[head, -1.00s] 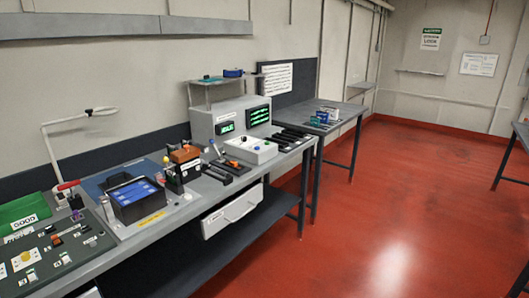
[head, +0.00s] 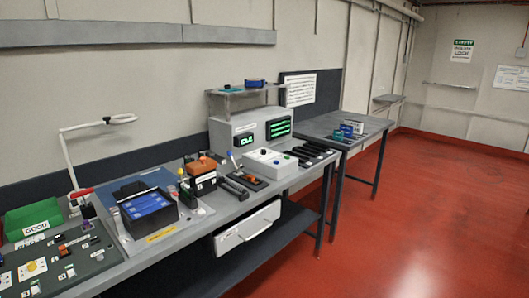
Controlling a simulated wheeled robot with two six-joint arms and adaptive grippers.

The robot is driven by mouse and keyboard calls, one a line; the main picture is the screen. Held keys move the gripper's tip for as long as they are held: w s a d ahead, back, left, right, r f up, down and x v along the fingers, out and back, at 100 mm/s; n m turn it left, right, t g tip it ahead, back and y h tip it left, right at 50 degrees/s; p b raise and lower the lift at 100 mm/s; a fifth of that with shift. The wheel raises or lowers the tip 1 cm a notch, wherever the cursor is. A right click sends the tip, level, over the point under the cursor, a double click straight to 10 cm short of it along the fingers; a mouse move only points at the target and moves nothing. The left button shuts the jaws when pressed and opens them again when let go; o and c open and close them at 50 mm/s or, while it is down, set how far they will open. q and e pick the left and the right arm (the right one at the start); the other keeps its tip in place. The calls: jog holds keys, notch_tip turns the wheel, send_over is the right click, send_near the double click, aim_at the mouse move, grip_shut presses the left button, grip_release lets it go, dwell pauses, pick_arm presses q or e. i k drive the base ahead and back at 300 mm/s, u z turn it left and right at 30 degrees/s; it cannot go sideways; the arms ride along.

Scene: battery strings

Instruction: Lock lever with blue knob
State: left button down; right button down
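A lever with a blue knob (head: 231,155) stands on the bench in the head view. The plate lies in front of the grey tester with green displays. Whether the lever is locked cannot be told at this size. Neither of my grippers is in view.
Left of the lever are an orange-and-black block (head: 201,170), a blue-topped battery box (head: 148,208) and a green bin (head: 33,218). A white box with knobs (head: 270,163) stands to its right. A desk lamp (head: 75,150) rises at the back left. The red floor (head: 400,240) is clear.

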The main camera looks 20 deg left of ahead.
aim_at(230, 153)
jog(key=z, duration=0.6)
jog(key=i, duration=3.1)
jog(key=u, duration=1.05)
jog(key=i, duration=0.75)
jog(key=u, duration=1.25)
jog(key=i, duration=0.5)
jog(key=u, duration=0.4)
